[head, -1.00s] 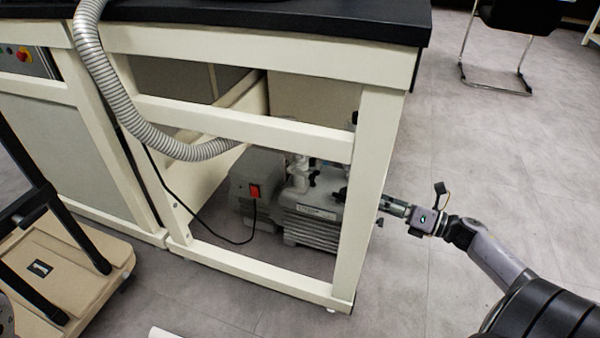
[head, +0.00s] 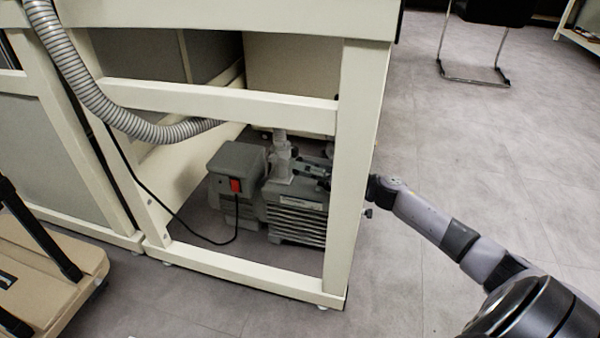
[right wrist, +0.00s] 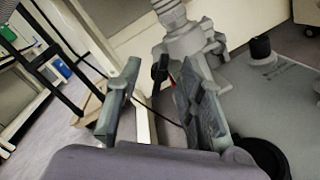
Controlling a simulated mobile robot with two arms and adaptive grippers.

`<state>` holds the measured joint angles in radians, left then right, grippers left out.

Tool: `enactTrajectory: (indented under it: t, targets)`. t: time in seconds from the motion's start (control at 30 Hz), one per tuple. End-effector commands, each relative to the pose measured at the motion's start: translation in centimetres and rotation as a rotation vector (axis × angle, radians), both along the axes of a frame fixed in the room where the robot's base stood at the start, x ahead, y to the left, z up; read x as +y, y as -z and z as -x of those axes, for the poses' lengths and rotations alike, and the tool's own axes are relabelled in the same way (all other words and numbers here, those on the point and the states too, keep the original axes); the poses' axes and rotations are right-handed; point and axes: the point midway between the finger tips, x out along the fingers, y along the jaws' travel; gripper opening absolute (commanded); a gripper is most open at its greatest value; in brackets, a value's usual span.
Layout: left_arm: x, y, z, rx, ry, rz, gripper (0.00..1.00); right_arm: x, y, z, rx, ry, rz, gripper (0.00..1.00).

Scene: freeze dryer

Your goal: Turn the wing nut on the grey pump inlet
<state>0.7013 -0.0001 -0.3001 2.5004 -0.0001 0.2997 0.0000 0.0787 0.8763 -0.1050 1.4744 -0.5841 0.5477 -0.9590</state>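The grey pump (head: 297,208) stands on the floor under the bench, with a grey motor box and a red switch on its left. Its pale grey upright inlet (head: 281,158) rises from the top. In the right wrist view the ribbed inlet (right wrist: 186,40) is just beyond the fingertips. A small grey piece juts from its right side; I cannot tell surely whether this is the wing nut. My right gripper (head: 312,170) reaches behind the bench leg to just right of the inlet. Its fingers (right wrist: 162,68) are apart, with nothing clearly gripped between them. My left gripper is not in view.
The cream bench leg (head: 352,170) stands in front of my right arm, and a cross rail (head: 220,103) runs above the pump. A ribbed hose (head: 95,100) hangs at the left. A black cable (head: 185,222) loops on the left.

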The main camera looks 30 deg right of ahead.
Motion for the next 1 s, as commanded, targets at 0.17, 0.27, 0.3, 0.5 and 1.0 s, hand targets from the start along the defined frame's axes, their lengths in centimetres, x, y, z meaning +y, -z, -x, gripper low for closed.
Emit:
enactTrajectory:
  t: [0.17, 0.27, 0.3, 0.5, 1.0]
  targets:
    - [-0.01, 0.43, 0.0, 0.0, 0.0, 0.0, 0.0, 0.41, 0.0, -0.78, 0.0, 0.001, 0.002, 0.35]
    - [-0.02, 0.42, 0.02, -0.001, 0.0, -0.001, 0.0, 0.46, -0.02, -0.83, 0.001, 0.001, 0.002, 0.35]
    - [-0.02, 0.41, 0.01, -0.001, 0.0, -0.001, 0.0, 0.46, -0.02, -0.83, 0.001, 0.001, 0.002, 0.35]
    - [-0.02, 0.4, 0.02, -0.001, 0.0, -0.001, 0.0, 0.45, -0.02, -0.81, 0.0, 0.001, 0.001, 0.3]
    - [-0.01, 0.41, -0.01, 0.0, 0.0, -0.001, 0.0, 0.44, 0.01, -0.8, 0.001, 0.001, 0.002, 0.0]
